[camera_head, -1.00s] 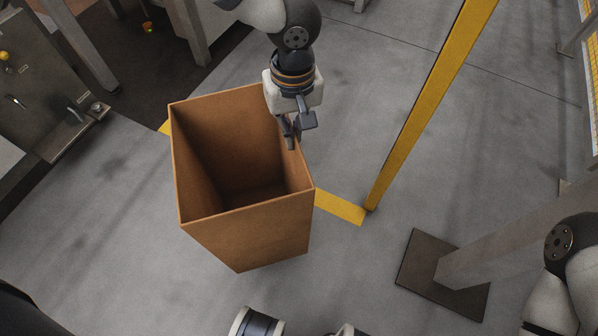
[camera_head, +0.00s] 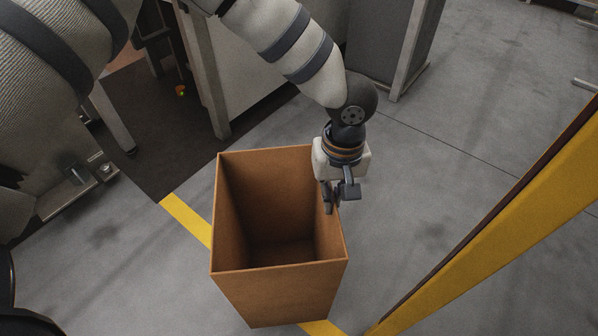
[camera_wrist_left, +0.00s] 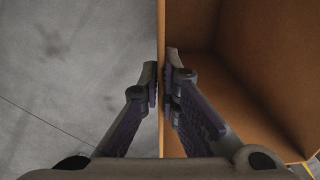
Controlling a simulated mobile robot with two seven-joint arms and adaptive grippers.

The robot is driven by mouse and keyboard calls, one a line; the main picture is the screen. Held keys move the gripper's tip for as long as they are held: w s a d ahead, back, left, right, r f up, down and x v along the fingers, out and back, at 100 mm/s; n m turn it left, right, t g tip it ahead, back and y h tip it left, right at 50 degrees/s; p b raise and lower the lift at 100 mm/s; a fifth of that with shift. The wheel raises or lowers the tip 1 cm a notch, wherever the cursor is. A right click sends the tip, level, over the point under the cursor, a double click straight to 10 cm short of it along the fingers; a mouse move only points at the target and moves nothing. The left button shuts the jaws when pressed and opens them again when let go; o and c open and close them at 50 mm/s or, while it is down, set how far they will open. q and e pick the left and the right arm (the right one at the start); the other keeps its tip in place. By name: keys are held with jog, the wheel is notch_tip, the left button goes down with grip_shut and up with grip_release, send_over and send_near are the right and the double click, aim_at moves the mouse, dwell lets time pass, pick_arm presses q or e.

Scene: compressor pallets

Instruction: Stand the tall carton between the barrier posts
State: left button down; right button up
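The tall carton (camera_head: 285,292) is brown, open at the top and empty inside, and appears upright in the head view. My left gripper (camera_head: 334,205) is at the top of its right wall. In the left wrist view, the gripper's two fingers (camera_wrist_left: 163,88) close on that thin wall (camera_wrist_left: 162,125), one on each side. I cannot tell whether the carton's bottom touches the floor. A yellow post (camera_head: 500,238) slants across the right of the head view, apart from the carton; its foot is cut off. My right gripper is out of view.
A yellow floor stripe (camera_head: 185,216) runs behind the carton and emerges at its lower right. A grey cabinet (camera_head: 385,45) and metal legs (camera_head: 204,90) stand at the back. Grey floor (camera_head: 440,165) is clear between carton and post.

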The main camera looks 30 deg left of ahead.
aim_at(328, 222)
pick_arm(q)
notch_tip(328, 222, down, 9)
jog(key=shift+s+r+b, duration=0.1)
jog(key=shift+s+b, duration=0.05)
jog(key=shift+b, duration=0.9)
jog(key=c, duration=1.8)
grip_release()
notch_tip(328, 222, up, 12)
jog(key=p, duration=0.3)
jog(key=shift+d, duration=0.1)
